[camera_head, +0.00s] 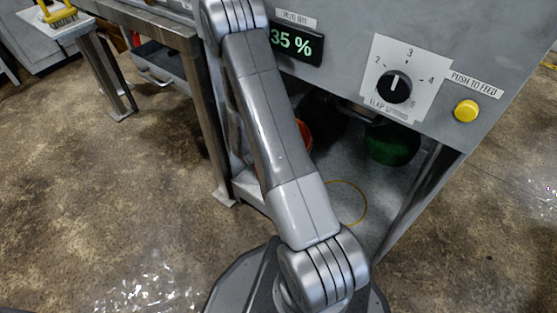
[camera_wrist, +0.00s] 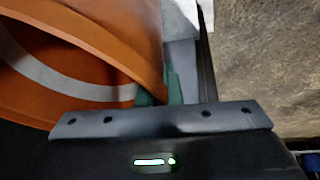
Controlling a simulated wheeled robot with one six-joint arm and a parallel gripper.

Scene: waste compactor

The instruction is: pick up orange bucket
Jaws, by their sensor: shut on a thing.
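The orange bucket (camera_head: 304,134) shows only as a small sliver behind my arm, under the machine, in the head view. In the wrist view the orange bucket (camera_wrist: 125,42) fills the upper left, very close, with a pale band across it. My gripper (camera_wrist: 166,90) is at the bucket's right edge and shut on it. Its finger area is narrow and partly hidden by the bucket, so the exact contact is hard to see. The gripper is hidden in the head view. Whether the bucket is off the surface cannot be told.
A green bucket (camera_head: 392,146) and a dark round thing (camera_head: 320,118) are under the machine beside it. A thin yellow loop (camera_head: 364,205) shows there too. The machine's panel has a dial (camera_head: 394,86) and a yellow button (camera_head: 466,110). A metal table leg (camera_head: 212,120) stands left. Open floor lies at lower left.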

